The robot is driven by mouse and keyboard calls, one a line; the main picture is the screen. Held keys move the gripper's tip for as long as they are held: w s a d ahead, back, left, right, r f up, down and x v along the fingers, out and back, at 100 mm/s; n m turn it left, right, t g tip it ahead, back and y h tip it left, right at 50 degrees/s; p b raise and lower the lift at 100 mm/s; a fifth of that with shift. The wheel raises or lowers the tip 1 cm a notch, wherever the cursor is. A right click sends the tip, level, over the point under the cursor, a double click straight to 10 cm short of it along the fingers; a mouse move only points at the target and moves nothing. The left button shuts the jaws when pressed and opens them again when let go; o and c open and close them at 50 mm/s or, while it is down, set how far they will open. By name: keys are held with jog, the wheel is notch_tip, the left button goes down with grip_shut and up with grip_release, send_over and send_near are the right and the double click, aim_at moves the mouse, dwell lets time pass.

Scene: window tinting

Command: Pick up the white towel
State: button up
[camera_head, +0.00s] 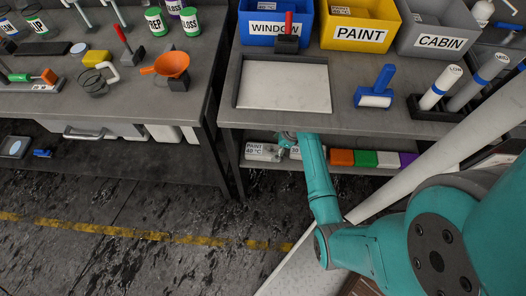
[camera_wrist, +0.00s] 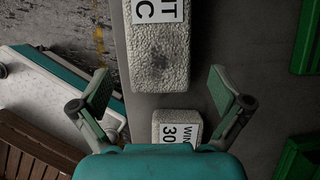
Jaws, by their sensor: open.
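Two white, rough-textured folded blocks like towels, with printed labels, lie on the lower shelf in the head view. The one marked PAINT 40 °C (camera_head: 262,152) also shows in the wrist view (camera_wrist: 160,60), at top centre. The one marked 30 (camera_head: 296,153) shows partly in the wrist view (camera_wrist: 164,128), low between the fingers. A plain white folded piece (camera_head: 388,160) lies further right in the colour row. Which one is the task's towel I cannot tell. My gripper (camera_wrist: 163,88) is open and empty, fingers spread left and right; in the head view it (camera_head: 284,140) is at the shelf's front.
Orange (camera_head: 342,157), green (camera_head: 365,158) and purple (camera_head: 408,160) pieces share the lower shelf. The bench top (camera_head: 345,118) above overhangs it. Another bench (camera_head: 110,100) stands left; floor lies open in front.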

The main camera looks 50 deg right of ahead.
aim_at(263, 150)
jog(key=shift+w+a, duration=0.3)
jog(key=shift+w, duration=0.1)
jog(key=shift+w+a, duration=0.75)
jog(key=shift+w, duration=0.25)
jog(key=shift+x, duration=1)
jog(key=shift+w+a+f, duration=0.3)
jog(key=shift+w+f, duration=0.1)
jog(key=shift+f, duration=0.05)
jog(key=shift+c, duration=0.3)
jog(key=c, duration=1.2)
